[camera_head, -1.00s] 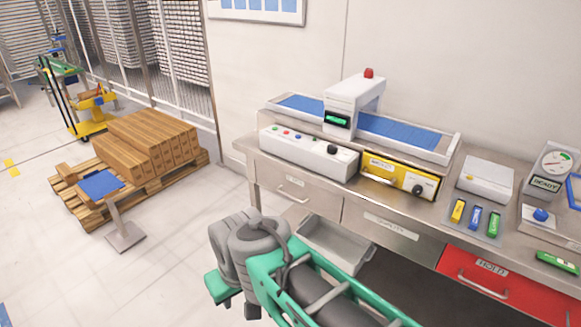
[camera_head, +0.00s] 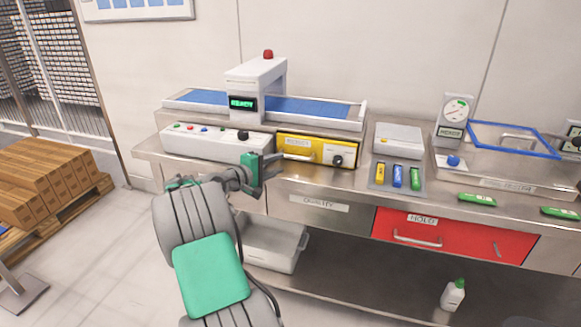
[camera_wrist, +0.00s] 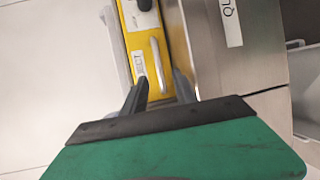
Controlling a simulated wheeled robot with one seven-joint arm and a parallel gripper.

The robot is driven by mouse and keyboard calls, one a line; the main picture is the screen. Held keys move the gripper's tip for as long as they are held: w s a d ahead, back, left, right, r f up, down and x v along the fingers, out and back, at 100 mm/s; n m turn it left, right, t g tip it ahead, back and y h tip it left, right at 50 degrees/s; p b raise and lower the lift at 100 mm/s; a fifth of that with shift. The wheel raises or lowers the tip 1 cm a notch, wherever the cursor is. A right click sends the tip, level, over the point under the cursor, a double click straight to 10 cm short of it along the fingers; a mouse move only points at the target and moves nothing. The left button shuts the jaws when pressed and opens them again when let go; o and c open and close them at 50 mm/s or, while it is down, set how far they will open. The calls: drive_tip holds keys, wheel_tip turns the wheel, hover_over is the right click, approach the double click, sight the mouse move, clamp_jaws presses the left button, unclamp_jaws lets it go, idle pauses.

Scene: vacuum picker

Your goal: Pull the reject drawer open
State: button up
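The yellow drawer (camera_head: 318,147) is set in the front of the machine on the bench and looks shut. Its label is too small to read surely. It has a pale bar handle (camera_head: 298,157) on the left and a dark knob (camera_head: 337,160) on the right. My gripper (camera_head: 280,163) is at the drawer's left end, close to the handle. In the wrist view the two dark fingertips of my gripper (camera_wrist: 162,88) are spread apart, with the near end of the handle (camera_wrist: 157,65) lying ahead of and between them. I cannot tell whether they touch it.
A white control box (camera_head: 215,142) with buttons is left of the drawer. Yellow, blue and green pieces (camera_head: 398,176) lie on the bench to the right. Below are a steel drawer (camera_head: 320,208), a red HOLD drawer (camera_head: 455,236) and a grey bin (camera_head: 268,243).

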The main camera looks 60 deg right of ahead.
sight(292, 157)
drive_tip(key=x, duration=0.7)
drive_tip(key=shift+d, duration=0.15)
drive_tip(key=shift+c, duration=0.3)
clamp_jaws()
idle(0.8)
